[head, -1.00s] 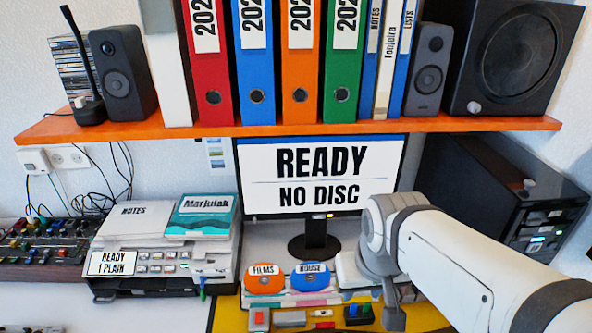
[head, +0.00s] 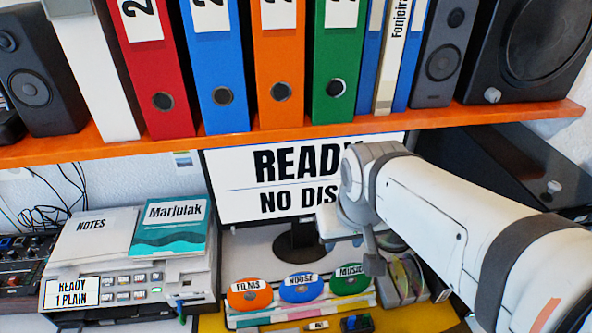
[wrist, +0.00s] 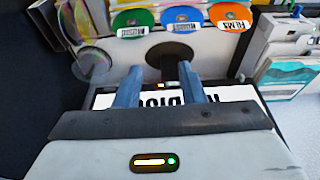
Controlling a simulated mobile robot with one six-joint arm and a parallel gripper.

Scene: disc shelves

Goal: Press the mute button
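No button labelled mute is readable in either view. The printer-like machine (head: 185,268) at left has several small buttons (head: 130,287) beside its "READY 1 PLAIN" display. The monitor (head: 250,190) reads "READY NO DISC" and is partly covered by my arm in the head view. A small orange light (wrist: 160,85) shows on its lower edge in the wrist view. My gripper (wrist: 160,77) has two blue-grey fingers apart, with nothing between them, in front of the monitor's lower edge. In the head view my arm mostly hides the gripper.
An orange shelf (head: 290,142) with binders and speakers runs above the monitor. Film (head: 249,294), house (head: 301,288) and music (head: 350,280) discs stand below the screen. A dark computer case (head: 520,180) stands at right. A yellow mat (head: 425,318) lies in front.

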